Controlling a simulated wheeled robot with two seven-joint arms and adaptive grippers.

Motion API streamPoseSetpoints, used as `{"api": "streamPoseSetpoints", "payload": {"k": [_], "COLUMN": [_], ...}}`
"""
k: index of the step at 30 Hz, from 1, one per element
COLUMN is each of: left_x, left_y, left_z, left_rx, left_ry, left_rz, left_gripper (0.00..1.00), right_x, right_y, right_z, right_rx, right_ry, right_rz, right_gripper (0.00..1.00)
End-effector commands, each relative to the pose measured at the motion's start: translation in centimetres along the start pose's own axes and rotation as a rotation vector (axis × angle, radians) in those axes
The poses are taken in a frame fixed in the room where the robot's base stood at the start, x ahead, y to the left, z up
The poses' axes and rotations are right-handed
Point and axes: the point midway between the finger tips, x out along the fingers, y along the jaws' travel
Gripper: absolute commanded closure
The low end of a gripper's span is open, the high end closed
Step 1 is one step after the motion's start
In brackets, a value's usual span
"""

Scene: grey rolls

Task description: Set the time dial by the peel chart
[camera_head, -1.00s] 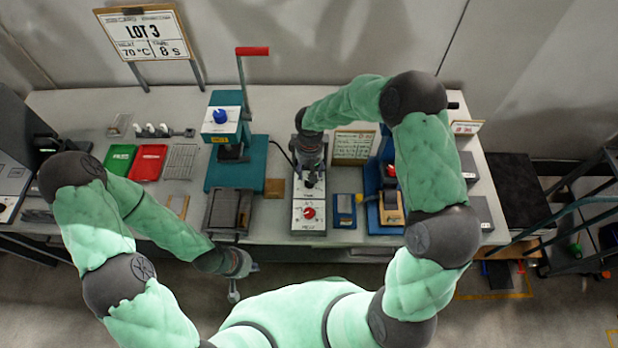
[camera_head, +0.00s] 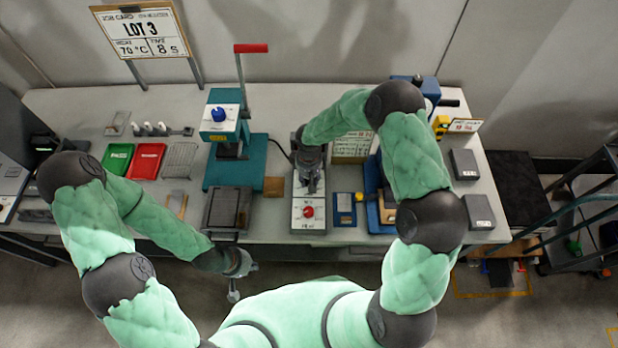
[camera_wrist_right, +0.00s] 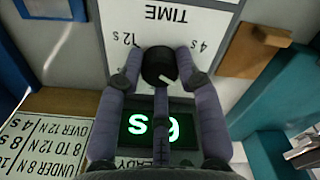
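The time dial (camera_wrist_right: 160,67) is a black knob with a white mark, under the word TIME, between 4 s and 12 s. My right gripper (camera_wrist_right: 160,72) has a finger against each side of it. A green display (camera_wrist_right: 157,128) beside it shows one digit and s, upside down; I cannot tell whether it is 6 or 9. The peel chart (camera_wrist_right: 45,145) lies at lower left, upside down, with bands in N and seconds; it also shows in the head view (camera_head: 352,144). The control box (camera_head: 308,224) is partly hidden by my right gripper (camera_head: 310,186). My left gripper (camera_head: 234,290) hangs before the table edge, fingers too small to judge.
A LOT 3 card (camera_head: 142,32) reads 70 °C and 8 s. A teal press (camera_head: 220,175) with a red-handled lever stands left of the box. A red knob (camera_head: 308,211) is on the box's front. Green (camera_head: 117,158) and red (camera_head: 147,161) trays lie at left.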

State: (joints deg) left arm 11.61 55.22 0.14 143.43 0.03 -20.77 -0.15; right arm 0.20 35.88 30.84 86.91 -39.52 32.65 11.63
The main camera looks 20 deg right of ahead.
Motion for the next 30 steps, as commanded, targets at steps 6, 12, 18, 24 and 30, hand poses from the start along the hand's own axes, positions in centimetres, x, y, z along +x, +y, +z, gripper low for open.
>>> {"api": "streamPoseSetpoints", "payload": {"k": [6, 12, 18, 24, 30], "left_x": [0.00, 0.04, 0.15, 0.24, 0.18], "left_y": [0.00, -0.02, -0.05, -0.08, -0.06], "left_z": [0.00, -0.01, -0.01, -0.01, -0.01], "left_rx": [0.000, 0.000, 0.000, 0.000, 0.000], "left_ry": [0.000, 0.000, 0.000, 0.000, 0.000], "left_rz": [0.000, 0.000, 0.000, 0.000, 0.000], "left_gripper": [1.00, 1.00, 1.00, 1.00, 1.00], "right_x": [0.00, 0.01, 0.01, -0.01, -0.04], "right_y": [-0.02, -0.02, -0.02, -0.02, -0.03], "right_z": [-0.01, -0.02, -0.03, -0.03, -0.03], "right_rx": [-0.001, -0.027, -0.118, -0.279, -0.470], "right_ry": [0.001, 0.001, 0.001, 0.001, 0.001], "right_rz": [0.000, 0.000, 0.000, 0.000, 0.000], "right_gripper": [0.98, 0.98, 0.98, 0.98, 0.98]}}
